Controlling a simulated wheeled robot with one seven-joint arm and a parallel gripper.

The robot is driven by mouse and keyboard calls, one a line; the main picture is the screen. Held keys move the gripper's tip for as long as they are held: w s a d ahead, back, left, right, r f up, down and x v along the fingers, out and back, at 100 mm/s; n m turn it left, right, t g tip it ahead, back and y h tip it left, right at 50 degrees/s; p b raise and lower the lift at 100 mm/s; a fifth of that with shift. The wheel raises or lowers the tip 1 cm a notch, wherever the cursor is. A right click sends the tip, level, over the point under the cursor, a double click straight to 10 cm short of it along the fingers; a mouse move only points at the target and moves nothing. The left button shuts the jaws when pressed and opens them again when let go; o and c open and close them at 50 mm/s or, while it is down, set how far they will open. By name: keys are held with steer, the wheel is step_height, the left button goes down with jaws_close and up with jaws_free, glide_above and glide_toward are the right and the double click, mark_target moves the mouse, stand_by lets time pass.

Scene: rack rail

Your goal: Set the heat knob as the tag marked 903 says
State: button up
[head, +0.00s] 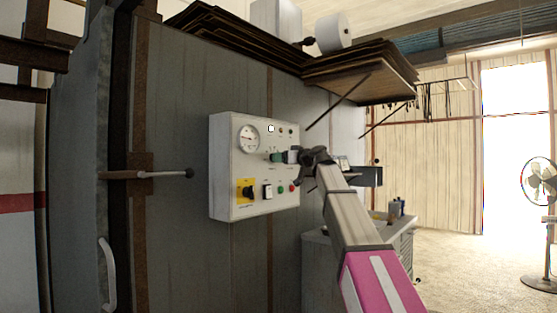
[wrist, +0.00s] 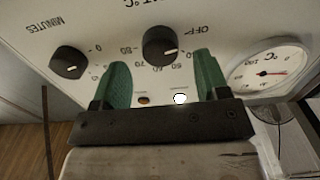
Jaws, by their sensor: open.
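The heat knob (wrist: 160,46) is black and round, on the white control panel (head: 228,165). The wrist view shows the panel upside down, with OFF and 60, 70, 80 marks around this knob. Its white pointer line points right in that view, seemingly between OFF and 60; the exact setting is hard to tell. My gripper (wrist: 162,76) is open, its green fingers apart and empty, just below the knob in that view. In the head view my gripper (head: 284,157) is at the panel's right part and hides the knob. I cannot make out a tag marked 903.
A black MINUTES knob (wrist: 69,62) is left of the heat knob in the wrist view, a dial gauge (wrist: 268,72) right. A yellow-backed switch (head: 246,191) sits low on the panel. A rod handle (head: 165,174) projects left of the panel; a loaded shelf (head: 362,80) overhangs above.

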steer(key=shift+x, duration=1.45)
steer(key=c, duration=0.9)
steer(key=shift+m, duration=7.9)
